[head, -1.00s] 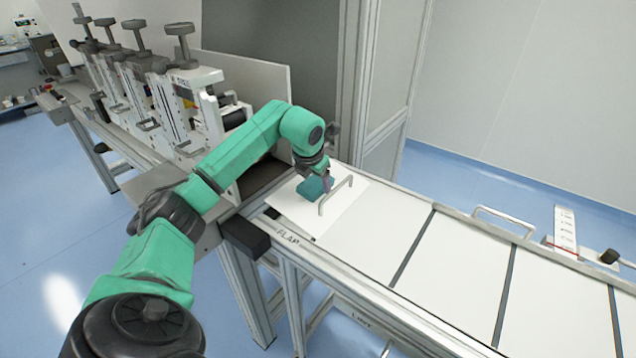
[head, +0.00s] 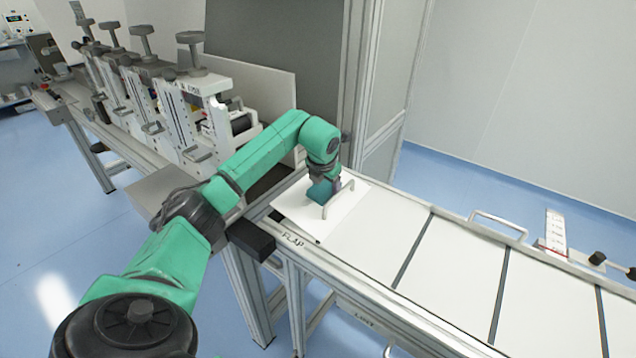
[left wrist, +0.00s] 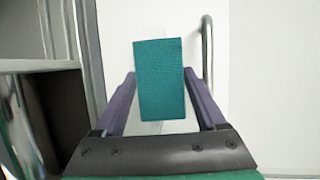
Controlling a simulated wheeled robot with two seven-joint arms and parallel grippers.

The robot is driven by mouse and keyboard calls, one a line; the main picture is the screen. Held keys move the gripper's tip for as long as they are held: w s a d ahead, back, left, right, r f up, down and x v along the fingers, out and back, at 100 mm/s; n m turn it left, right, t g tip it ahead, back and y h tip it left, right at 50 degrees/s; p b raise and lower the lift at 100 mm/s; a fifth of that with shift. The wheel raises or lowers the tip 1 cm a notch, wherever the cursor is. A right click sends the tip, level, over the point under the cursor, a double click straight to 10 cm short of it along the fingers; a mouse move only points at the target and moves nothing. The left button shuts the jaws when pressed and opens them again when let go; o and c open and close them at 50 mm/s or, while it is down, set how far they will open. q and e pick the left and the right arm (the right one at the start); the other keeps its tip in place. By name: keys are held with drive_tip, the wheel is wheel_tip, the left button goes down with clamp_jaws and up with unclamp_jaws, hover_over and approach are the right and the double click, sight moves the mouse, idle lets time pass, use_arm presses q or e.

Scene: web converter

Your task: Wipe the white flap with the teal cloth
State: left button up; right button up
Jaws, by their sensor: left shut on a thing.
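The white flap (head: 293,217) is a flat panel at the left end of the long bench, with the word FLAP beside its front edge. A metal handle (head: 337,198) stands up from it. My left gripper (head: 325,190) is over the flap, close to the handle, and is shut on the teal cloth (head: 318,191). In the left wrist view the cloth (left wrist: 160,80) is a folded rectangle between the two purple fingers, with the handle (left wrist: 207,60) just to its right. Whether the cloth touches the flap is hard to tell. My right gripper is out of view.
A row of white machine units with grey knobs (head: 190,40) stands at the left. A grey frame post (head: 362,90) rises behind the flap. White panels (head: 380,235) run on to the right, with another handle (head: 497,222) at their back edge.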

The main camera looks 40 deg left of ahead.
use_arm(q)
drive_tip(key=shift+w+d, duration=0.3)
drive_tip(key=shift+d, duration=0.55)
drive_tip(key=shift+w+a, duration=0.35)
drive_tip(key=shift+a, duration=0.1)
drive_tip(key=shift+w+a+r, duration=0.15)
drive_tip(key=shift+w+a, duration=0.6)
drive_tip(key=shift+w, duration=0.05)
drive_tip(key=shift+s+a, duration=0.2)
drive_tip(key=shift+a, duration=0.05)
drive_tip(key=shift+s+a+r+p, duration=0.1)
drive_tip(key=shift+r+p, duration=0.2)
drive_tip(key=shift+p, duration=0.05)
drive_tip(key=r+p, duration=0.1)
drive_tip(key=r, duration=0.1)
drive_tip(key=r+p, duration=0.1)
drive_tip(key=p, duration=0.1)
drive_tip(key=r+p, duration=0.1)
drive_tip(key=r, duration=0.1)
drive_tip(key=shift+d+r+p, duration=0.35)
drive_tip(key=shift+d+p, duration=0.05)
drive_tip(key=shift+f, duration=0.1)
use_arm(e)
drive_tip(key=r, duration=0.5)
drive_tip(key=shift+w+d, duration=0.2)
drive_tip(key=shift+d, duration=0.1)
